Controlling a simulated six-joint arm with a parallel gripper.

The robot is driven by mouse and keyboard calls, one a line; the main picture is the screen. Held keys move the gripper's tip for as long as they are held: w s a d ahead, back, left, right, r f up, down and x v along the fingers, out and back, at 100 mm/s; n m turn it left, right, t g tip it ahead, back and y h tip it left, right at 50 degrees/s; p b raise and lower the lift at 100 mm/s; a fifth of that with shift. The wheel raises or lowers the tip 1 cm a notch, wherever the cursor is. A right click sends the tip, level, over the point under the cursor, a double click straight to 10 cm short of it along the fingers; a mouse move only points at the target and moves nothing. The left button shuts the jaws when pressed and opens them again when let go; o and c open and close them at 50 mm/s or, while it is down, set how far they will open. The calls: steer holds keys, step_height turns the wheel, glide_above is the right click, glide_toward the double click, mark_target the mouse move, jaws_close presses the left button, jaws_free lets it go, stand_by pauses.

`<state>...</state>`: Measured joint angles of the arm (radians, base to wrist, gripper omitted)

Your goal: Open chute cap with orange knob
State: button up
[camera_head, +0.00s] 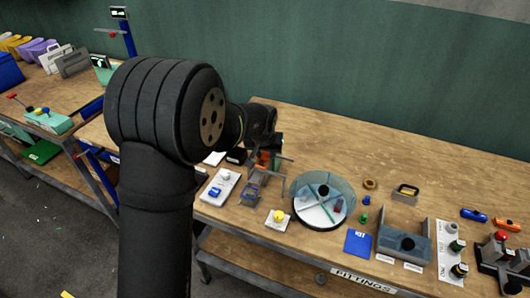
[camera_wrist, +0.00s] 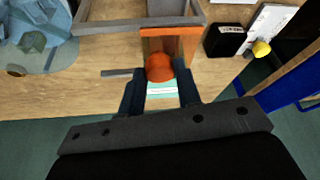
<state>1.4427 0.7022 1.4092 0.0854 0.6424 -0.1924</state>
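The orange knob (camera_wrist: 160,67) is a rounded piece in front of an orange panel, the cap (camera_wrist: 182,42), in the wrist view. My gripper (camera_wrist: 162,72) has one dark finger on each side of the knob, with the tips close to its sides. I cannot tell whether the fingers touch the knob. In the head view, the orange cap (camera_head: 263,158) shows small in a grey frame (camera_head: 268,180), partly hidden behind my arm. My gripper's fingers are not clear there.
A white panel with a blue switch (camera_head: 217,188) lies left of the frame. A black block (camera_wrist: 224,40) is close by at right in the wrist view.

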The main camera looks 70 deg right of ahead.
jaws_close()
steer(key=s, duration=0.6)
steer(key=shift+s, duration=0.15)
steer(key=o, duration=0.6)
jaws_free()
steer(key=shift+c, duration=0.2)
steer(key=shift+r, duration=0.1)
steer(key=v, duration=1.7)
